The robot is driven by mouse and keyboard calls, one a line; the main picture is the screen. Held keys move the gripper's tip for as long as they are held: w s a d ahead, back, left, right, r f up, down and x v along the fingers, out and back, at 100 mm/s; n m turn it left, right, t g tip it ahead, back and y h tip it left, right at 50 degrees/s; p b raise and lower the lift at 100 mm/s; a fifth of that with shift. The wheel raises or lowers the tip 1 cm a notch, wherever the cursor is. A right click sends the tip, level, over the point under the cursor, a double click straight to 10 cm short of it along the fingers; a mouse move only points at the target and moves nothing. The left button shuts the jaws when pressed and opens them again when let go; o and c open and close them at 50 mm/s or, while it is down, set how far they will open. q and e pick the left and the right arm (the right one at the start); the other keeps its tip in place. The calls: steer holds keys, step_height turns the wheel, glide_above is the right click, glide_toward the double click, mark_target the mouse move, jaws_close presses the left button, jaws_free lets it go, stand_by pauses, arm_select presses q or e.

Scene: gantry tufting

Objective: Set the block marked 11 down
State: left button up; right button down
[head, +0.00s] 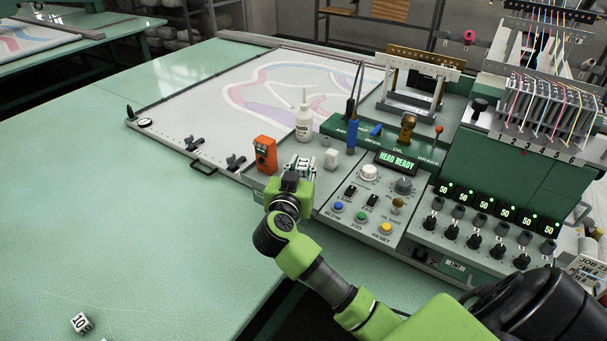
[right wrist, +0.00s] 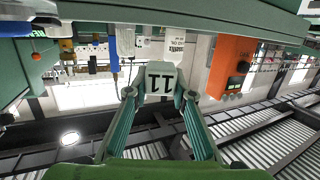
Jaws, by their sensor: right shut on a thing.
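The block marked 11 (right wrist: 161,80) is white with dark digits. In the right wrist view it sits between the two fingertips of my right gripper (right wrist: 159,97), which is shut on it. In the head view my right gripper (head: 299,172) is at the front left edge of the console, and the block (head: 302,161) shows small between its fingers. I cannot tell whether the block touches a surface below. My left gripper is not in view.
An orange device (head: 264,155) stands left of the gripper, a white bottle (head: 304,122) behind it, and a small white block (head: 331,158) to its right. Console knobs and buttons (head: 362,217) lie further right. A block marked 10 (head: 80,323) lies on the green table (head: 130,220), mostly clear.

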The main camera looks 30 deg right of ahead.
mark_target(303, 176)
steer(key=shift+w+d+f, duration=0.15)
steer(key=shift+d+f, duration=0.05)
steer(key=shift+f, duration=0.05)
steer(key=f, duration=0.3)
steer(key=shift+w+d+f, duration=0.1)
steer(key=shift+w+d, duration=0.15)
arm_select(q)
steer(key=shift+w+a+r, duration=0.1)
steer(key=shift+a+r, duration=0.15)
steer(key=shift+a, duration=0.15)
arm_select(e)
steer(key=shift+f, duration=0.35)
arm_select(q)
steer(key=shift+p, duration=0.3)
arm_select(e)
steer(key=c, duration=1.8)
jaws_free()
steer(key=shift+f, duration=0.15)
steer(key=shift+o, duration=0.2)
